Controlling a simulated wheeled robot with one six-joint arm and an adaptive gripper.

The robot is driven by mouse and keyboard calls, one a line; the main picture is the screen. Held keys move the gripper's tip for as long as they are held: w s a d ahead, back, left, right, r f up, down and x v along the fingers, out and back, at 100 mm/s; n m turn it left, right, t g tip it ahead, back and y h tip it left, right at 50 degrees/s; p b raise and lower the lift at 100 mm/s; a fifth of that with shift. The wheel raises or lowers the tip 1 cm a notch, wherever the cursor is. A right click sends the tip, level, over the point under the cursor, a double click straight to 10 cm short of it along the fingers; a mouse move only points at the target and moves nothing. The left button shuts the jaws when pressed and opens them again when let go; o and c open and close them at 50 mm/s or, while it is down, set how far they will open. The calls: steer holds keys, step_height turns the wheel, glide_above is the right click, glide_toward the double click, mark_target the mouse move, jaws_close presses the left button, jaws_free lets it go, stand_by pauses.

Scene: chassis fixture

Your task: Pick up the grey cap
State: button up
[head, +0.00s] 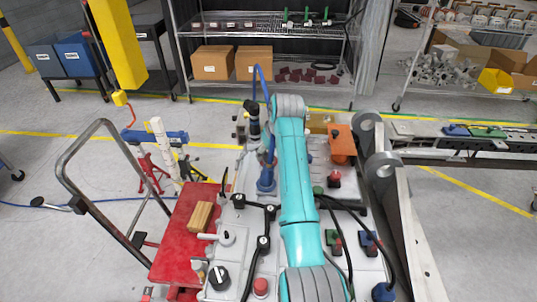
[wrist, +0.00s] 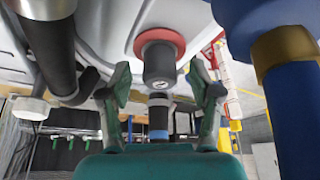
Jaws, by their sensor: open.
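A dark grey cap (wrist: 160,62) shows in the wrist view. It is a short cylinder with a small white mark, seated in a red ring (wrist: 160,40) on a pale grey surface. My gripper (wrist: 160,78) is open. Its two dark green fingers stand apart, one on each side of the cap in the picture. I cannot tell whether either finger touches the cap. A thinner dark post with a blue band (wrist: 158,120) shows behind, between the fingers. In the head view my teal arm reaches over the fixture, and I cannot make out the gripper or this cap there.
A black cylinder (wrist: 52,65) stands left of the fingers, and a large blue cylinder with a brass collar (wrist: 290,50) stands close on the right. In the head view, black cables (head: 340,215), an orange block (head: 342,143) and a red cart (head: 190,225) surround the arm.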

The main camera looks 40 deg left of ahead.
mark_target(270, 152)
steer(key=shift+w+a+f, duration=0.15)
steer(key=shift+a+f, duration=0.1)
steer(key=shift+f, duration=0.3)
steer(key=c, duration=0.8)
step_height(270, 152, up, 10)
